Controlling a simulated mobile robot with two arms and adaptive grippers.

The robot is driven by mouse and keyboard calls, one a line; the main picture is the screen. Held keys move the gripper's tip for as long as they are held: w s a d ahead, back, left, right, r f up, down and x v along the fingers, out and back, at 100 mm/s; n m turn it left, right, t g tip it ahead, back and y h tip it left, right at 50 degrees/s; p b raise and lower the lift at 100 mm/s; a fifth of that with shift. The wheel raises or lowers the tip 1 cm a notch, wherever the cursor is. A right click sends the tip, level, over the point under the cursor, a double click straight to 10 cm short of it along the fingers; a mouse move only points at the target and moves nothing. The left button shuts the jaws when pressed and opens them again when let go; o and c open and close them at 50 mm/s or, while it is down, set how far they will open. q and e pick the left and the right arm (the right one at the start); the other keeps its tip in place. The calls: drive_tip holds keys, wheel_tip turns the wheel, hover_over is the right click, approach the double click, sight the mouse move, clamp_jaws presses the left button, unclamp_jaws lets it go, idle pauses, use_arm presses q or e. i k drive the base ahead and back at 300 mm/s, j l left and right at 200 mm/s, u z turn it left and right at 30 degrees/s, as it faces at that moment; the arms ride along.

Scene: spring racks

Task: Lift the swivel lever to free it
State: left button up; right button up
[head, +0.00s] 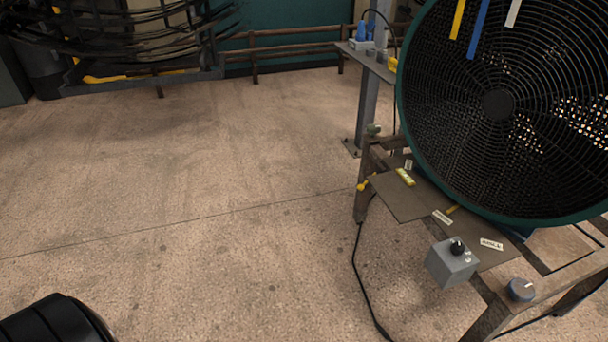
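A large round fan (497,104) with a green rim and black grille stands at the right on a wooden and metal stand (492,322). A small yellow lever-like piece (363,185) sticks out at the left side of the stand. Another thin yellow piece (452,209) shows below the fan's rim on the grey plate (396,200). I cannot tell which of these, if either, is the swivel lever. Neither gripper's fingers show. A black ridged part at the lower left corner looks like mine.
A grey box with a black knob (452,262) and a blue-grey knob (520,289) sit at the stand's front. A black cable (356,275) runs down to the floor. A post with a small shelf (366,62) stands behind. The floor (200,200) at left and middle is clear.

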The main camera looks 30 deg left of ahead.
sight(360, 187)
drive_tip(key=u, duration=0.55)
drive_tip(key=i+j+z, duration=0.1)
drive_tip(key=z, duration=0.3)
drive_tip(key=i+j+z, duration=0.15)
drive_tip(key=z, duration=0.25)
drive_tip(key=i+j+z, duration=0.1)
drive_tip(key=z, duration=0.3)
drive_tip(key=i+j+z, duration=0.25)
drive_tip(key=j, duration=0.6)
drive_tip(key=j+z, duration=0.25)
drive_tip(key=j, duration=0.6)
drive_tip(key=i+j+z, duration=0.1)
drive_tip(key=j+z, duration=0.15)
drive_tip(key=j, duration=0.65)
